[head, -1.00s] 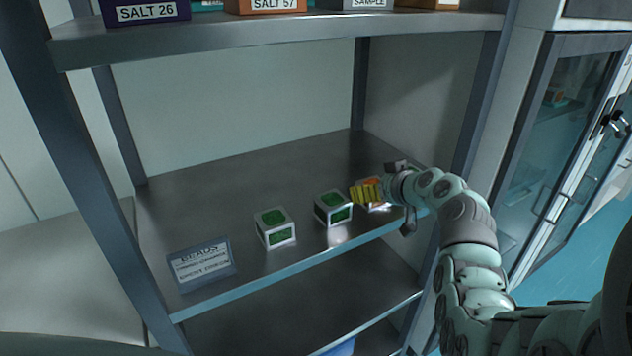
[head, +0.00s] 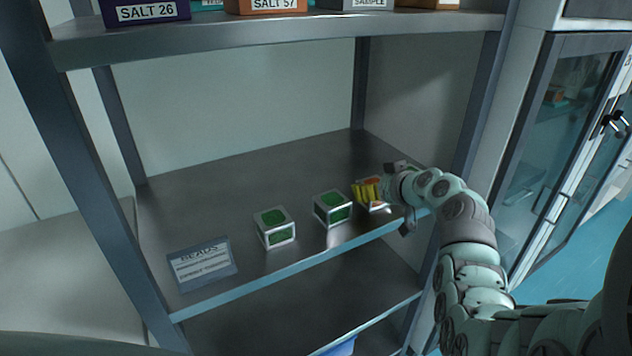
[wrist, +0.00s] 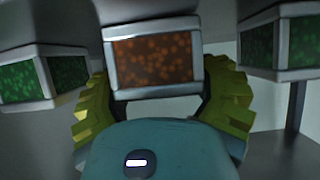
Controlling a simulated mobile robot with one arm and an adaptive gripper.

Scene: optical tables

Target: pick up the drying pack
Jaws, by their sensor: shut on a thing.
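The drying pack, a pale-framed cube with orange bead windows, stands at the right of the middle shelf, partly hidden by my gripper in the head view. In the wrist view the orange pack (wrist: 155,62) sits between the two yellow-green fingers. My gripper (head: 368,191) is shut on this pack, which appears to be still at shelf level. Two similar cubes with green windows, a nearer one (head: 333,208) and a farther-left one (head: 274,228), stand in a row to its left. The wrist view shows green cubes on both sides of the orange pack.
A sign headed BEADS (head: 202,265) stands at the left front of the shelf (head: 230,190); its smaller text is unreadable. The upper shelf (head: 280,32) carries labelled boxes. A metal post stands right of my arm. The shelf behind the cubes is clear.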

